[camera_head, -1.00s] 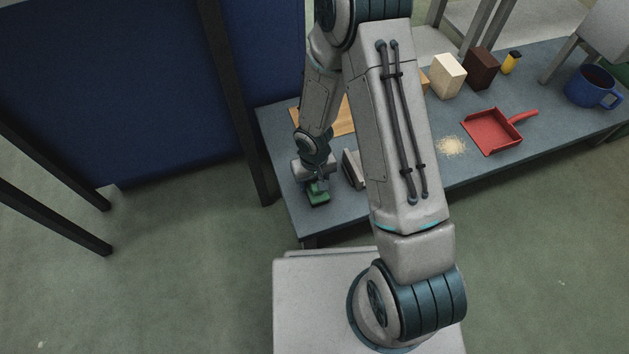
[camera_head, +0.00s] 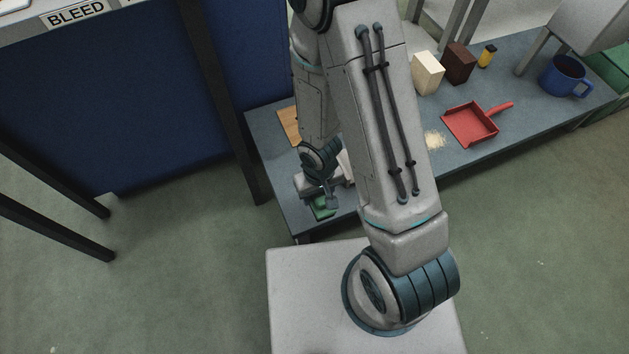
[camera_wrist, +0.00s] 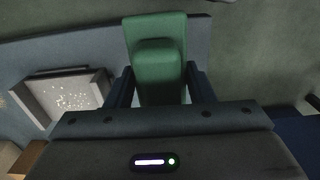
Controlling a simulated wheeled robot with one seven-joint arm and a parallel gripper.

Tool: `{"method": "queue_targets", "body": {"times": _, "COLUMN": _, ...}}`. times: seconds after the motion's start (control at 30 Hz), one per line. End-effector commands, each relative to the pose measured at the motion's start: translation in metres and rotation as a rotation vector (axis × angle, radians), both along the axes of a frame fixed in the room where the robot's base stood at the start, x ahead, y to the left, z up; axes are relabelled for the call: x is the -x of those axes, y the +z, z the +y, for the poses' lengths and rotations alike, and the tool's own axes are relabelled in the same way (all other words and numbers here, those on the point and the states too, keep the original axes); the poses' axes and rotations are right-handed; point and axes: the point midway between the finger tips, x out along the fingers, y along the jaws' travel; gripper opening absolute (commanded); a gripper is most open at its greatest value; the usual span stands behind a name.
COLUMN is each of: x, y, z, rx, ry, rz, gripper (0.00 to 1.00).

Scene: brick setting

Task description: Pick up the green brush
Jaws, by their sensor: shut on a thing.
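The green brush (camera_head: 321,207) shows at the near left end of the grey-blue table, partly hidden behind my gripper (camera_head: 326,200). In the wrist view the green brush (camera_wrist: 158,62) is a flat green block with a raised rounded grip, and it lies between the two dark fingers of my gripper (camera_wrist: 160,88). The fingers are shut on its sides. I cannot tell for sure whether the brush touches the table or is a little above it.
A grey tray with pale specks (camera_wrist: 68,97) lies beside the brush. On the table (camera_head: 500,140) are a red dustpan (camera_head: 470,124), a crumb pile (camera_head: 434,140), a cream block (camera_head: 428,73), a brown block (camera_head: 458,62), a yellow item (camera_head: 487,56) and a blue mug (camera_head: 563,77).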

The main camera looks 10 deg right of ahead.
Motion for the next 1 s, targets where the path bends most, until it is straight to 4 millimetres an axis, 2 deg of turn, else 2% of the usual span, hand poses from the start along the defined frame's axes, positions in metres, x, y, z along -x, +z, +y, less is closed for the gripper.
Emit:
{"method": "queue_targets", "body": {"times": 0.03, "x": 0.002, "y": 0.007, "z": 0.0, "rx": 0.0, "ry": 0.001, "rz": 0.005, "gripper": 0.22}}
{"method": "queue_targets", "body": {"times": 0.3, "x": 0.009, "y": 0.013, "z": 0.0, "rx": -0.003, "ry": -0.002, "rz": 0.009, "gripper": 0.22}}
{"method": "queue_targets", "body": {"times": 1.0, "x": 0.02, "y": 0.013, "z": -0.01, "rx": 0.007, "ry": 0.005, "rz": -0.004, "gripper": 0.22}}
